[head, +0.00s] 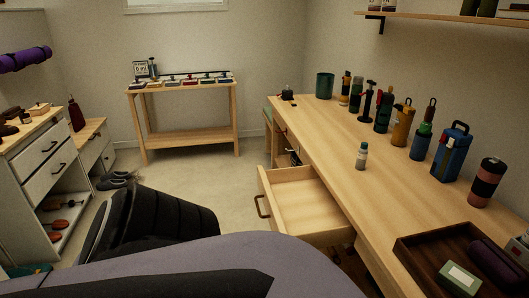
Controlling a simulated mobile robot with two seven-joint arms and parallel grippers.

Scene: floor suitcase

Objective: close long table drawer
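The long wooden table (335,132) runs along the right wall. Its drawer (305,207) is pulled well out toward the left, and its visible inside looks empty. A dark curved handle (262,207) is on the drawer's front face. Neither of my grippers shows in the head view, so I cannot see where they are relative to the drawer. A large grey-purple and black shape fills the bottom of the view and covers the floor in front of the drawer.
Several bottles and flasks stand along the tabletop, with a small bottle (362,155) nearer the edge. A dark tray (421,264) lies at the near right. A white drawer cabinet (38,165) stands left, a wooden console table (187,96) at the back. Shoes (115,181) lie on the floor.

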